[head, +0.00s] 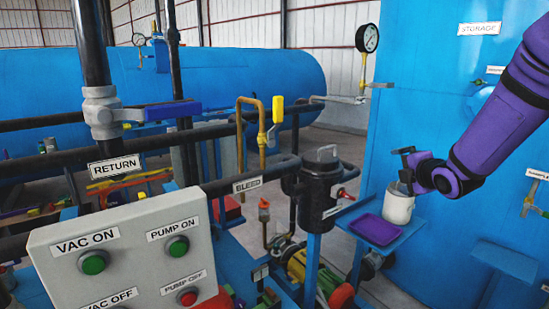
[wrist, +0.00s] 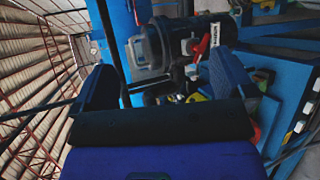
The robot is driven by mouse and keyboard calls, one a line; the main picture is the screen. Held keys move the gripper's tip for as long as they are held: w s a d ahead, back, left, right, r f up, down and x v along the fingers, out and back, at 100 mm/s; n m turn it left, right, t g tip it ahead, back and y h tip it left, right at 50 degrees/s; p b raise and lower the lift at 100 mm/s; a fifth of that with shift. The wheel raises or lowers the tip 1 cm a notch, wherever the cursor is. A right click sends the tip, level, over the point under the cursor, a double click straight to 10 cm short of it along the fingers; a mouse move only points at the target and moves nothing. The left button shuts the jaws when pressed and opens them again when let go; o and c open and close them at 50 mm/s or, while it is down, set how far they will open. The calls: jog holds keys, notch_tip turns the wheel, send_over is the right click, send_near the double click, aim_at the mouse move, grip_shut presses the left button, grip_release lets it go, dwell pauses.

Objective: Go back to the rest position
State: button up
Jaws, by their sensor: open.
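My purple arm reaches in from the right in the head view. My gripper (head: 405,165) is at its end, just above a white canister (head: 398,208). In the wrist view my gripper (wrist: 163,85) shows two fingers spread wide apart with nothing between them. The white canister stands upright on a blue shelf (head: 412,226). I cannot tell whether the fingers touch its rim.
A purple tray (head: 375,229) lies beside the canister. A black cylindrical vessel (head: 320,190) with a red-handled valve stands to the left. The blue storage tank (head: 440,110) is close behind my arm. A control panel (head: 130,255) with buttons fills the lower left.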

jog(key=s+a+r+m+g, duration=0.1)
jog(key=s+r+m+g, duration=0.2)
jog(key=s+m, duration=0.4)
jog(key=s+a+r+m+g+h, duration=0.1)
jog(key=s+m, duration=0.6)
jog(key=s, duration=1)
jog(key=s+a+r+m+g+h, duration=0.1)
jog(key=s+r+m+g, duration=0.3)
jog(key=s+m, duration=0.4)
jog(key=s+a, duration=0.1)
jog(key=s, duration=0.3)
jog(key=shift+r+g, duration=0.3)
jog(key=shift+g, duration=0.1)
